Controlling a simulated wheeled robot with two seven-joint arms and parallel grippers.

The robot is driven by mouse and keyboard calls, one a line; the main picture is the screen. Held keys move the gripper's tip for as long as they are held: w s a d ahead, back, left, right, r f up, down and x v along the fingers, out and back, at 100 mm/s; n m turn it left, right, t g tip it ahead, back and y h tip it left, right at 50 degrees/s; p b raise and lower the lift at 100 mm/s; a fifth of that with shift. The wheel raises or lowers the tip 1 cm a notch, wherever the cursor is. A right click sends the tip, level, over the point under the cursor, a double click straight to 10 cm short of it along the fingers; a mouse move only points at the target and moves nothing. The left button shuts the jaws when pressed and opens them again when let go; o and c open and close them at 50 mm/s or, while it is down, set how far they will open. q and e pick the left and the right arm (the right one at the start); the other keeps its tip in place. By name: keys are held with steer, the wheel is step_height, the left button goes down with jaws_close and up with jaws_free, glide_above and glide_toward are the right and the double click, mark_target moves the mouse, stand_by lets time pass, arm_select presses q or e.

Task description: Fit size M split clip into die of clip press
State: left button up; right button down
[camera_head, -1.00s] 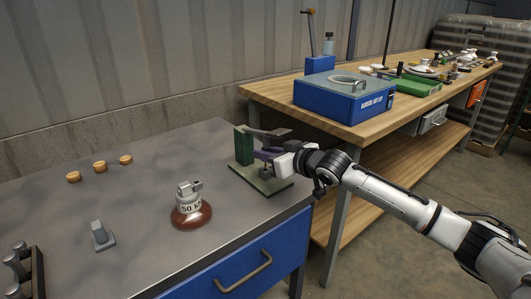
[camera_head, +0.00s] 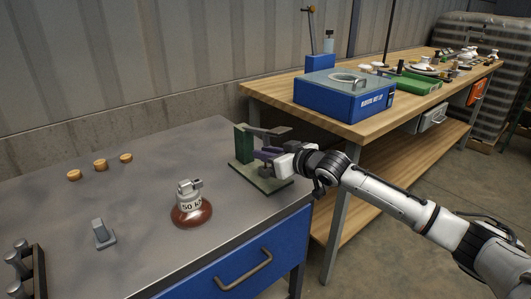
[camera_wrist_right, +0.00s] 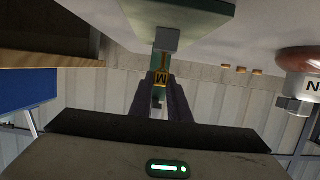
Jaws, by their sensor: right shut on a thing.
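The clip press, with a green upright (camera_head: 242,144), a grey lever arm on top and a green base plate (camera_head: 262,182), stands near the right end of the grey bench. My right gripper (camera_head: 263,154) reaches into it from the right, under the lever. In the right wrist view, the gripper (camera_wrist_right: 160,92) is shut on a small split clip with a yellow M label (camera_wrist_right: 161,79). A grey block of the press, likely the die (camera_wrist_right: 167,40), appears right beyond the clip; I cannot tell whether the clip is seated in it. My left gripper is out of view.
A brown-based insulator marked 50 K (camera_head: 191,205) stands left of the press. A small grey piece (camera_head: 103,235), several tan discs (camera_head: 100,165) and a dark rack (camera_head: 25,270) lie farther left. A wooden bench with a blue machine (camera_head: 345,97) stands behind.

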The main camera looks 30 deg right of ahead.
steer(key=shift+f, duration=0.45)
steer(key=shift+f+b, duration=0.3)
steer(key=shift+f, duration=0.15)
steer(key=c, duration=1.6)
jaws_free()
steer(key=shift+s+r, duration=0.1)
steer(key=shift+s, duration=0.5)
steer(key=v, duration=0.9)
steer(key=shift+r+p, duration=0.15)
steer(key=shift+p, duration=0.2)
